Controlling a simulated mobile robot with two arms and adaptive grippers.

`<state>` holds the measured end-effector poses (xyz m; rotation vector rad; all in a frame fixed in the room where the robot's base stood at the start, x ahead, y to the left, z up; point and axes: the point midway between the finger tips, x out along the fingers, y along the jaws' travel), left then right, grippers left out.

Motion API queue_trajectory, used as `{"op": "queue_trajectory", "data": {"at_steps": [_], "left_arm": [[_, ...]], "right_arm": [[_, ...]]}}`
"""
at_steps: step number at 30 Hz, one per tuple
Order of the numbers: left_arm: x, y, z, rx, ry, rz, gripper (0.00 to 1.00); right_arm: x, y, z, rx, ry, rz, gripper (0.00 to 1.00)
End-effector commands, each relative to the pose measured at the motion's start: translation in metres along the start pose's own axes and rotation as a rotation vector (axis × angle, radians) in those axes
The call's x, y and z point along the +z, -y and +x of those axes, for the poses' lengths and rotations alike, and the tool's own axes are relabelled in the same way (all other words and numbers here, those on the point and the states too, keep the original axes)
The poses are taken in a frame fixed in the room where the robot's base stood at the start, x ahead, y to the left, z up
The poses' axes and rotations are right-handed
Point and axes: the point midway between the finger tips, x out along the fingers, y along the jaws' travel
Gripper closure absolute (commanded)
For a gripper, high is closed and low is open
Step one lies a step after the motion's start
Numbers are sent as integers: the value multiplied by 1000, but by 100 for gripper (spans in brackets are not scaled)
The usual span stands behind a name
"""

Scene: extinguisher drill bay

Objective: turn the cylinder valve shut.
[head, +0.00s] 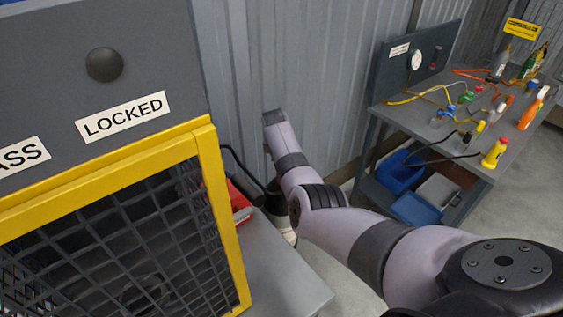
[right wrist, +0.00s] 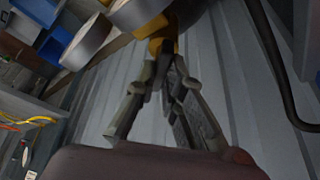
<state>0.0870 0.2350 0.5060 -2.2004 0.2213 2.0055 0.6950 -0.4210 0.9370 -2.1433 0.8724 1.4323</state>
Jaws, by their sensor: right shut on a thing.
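My right gripper (right wrist: 168,62) shows in the right wrist view with its two fingers drawn together at the tips. The tips close on a small yellow-orange part (right wrist: 163,40), partly hidden by them; I cannot tell for sure that it is the cylinder valve. Two grey round-ended pieces (right wrist: 86,42) are close beside it. In the head view my right arm reaches over to the corrugated wall, and its gripper is hidden. No whole cylinder or clear valve wheel shows there. My left gripper is not in view.
A yellow-framed mesh cage (head: 212,180) with a LOCKED label (head: 123,117) fills the left. A red object (head: 238,203) is beside it above a grey surface (head: 285,270). A dark hose (right wrist: 275,65) passes near the gripper. A cluttered workbench (head: 395,115) stands at right.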

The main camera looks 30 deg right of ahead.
Motion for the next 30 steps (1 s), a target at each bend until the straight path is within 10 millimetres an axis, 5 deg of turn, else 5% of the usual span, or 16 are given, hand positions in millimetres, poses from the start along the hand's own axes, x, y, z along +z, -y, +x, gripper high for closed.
{"op": "queue_trajectory", "data": {"at_steps": [21, 30], "left_arm": [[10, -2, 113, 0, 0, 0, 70], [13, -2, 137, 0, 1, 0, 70]], "right_arm": [[1, 4, 7, 229, 0, 559, 100], [-1, 3, 3, 273, 1, 660, 100]]}}
